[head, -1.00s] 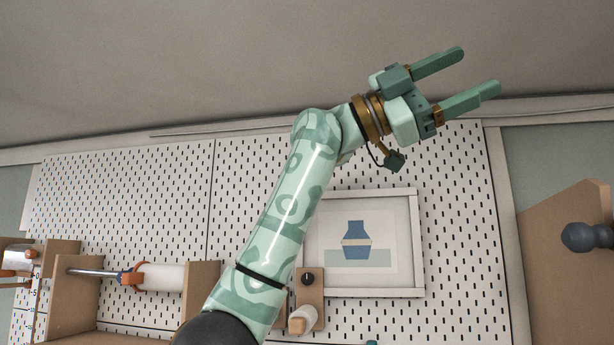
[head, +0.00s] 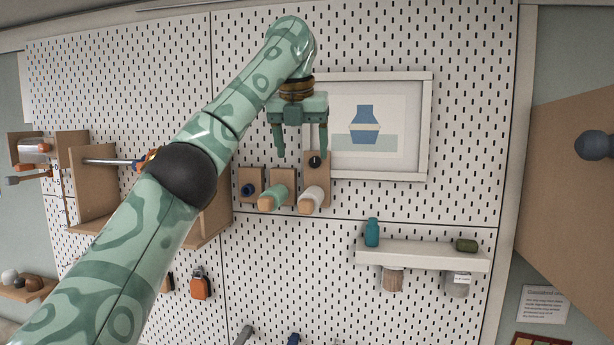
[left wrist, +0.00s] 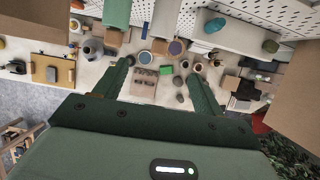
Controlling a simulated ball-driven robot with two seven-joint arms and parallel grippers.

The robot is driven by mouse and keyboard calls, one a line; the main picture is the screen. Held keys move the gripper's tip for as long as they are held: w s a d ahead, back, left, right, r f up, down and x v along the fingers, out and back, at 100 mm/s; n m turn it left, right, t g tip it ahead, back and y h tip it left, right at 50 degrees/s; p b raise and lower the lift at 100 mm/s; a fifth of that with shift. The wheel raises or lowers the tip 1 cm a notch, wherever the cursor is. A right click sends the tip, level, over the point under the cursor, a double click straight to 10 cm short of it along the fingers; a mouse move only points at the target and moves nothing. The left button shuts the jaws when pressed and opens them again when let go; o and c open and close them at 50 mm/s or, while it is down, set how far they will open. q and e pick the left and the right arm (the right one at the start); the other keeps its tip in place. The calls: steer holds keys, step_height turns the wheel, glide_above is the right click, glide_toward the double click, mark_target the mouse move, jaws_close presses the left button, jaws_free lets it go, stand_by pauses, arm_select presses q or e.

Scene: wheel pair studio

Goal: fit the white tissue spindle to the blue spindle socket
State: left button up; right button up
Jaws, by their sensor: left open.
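The white tissue spindle (head: 314,195), a white cylinder with a wooden end, sticks out from a wooden plate on the pegboard. It also shows in the left wrist view (left wrist: 166,18). A dark blue ring on a small wooden plate to its left looks like the blue spindle socket (head: 248,190); it is empty. My left gripper (head: 301,153) points down above the white spindle in the head view, open and empty, apart from it. Its two fingers spread apart in the left wrist view (left wrist: 160,70). My right gripper is not in view.
A green spindle (head: 275,195) sits between the socket and the white spindle. A black socket (head: 314,161) is above the white one. A framed picture (head: 428,130) hangs close right. A white shelf (head: 420,257) is lower right. A cluttered worktop (left wrist: 60,95) lies below.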

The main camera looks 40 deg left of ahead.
mark_target(307, 199)
arm_select(q)
steer(key=x, duration=1.4)
steer(key=shift+w+a+f, duration=0.1)
steer(key=shift+w+f, duration=0.1)
steer(key=c, duration=1.1)
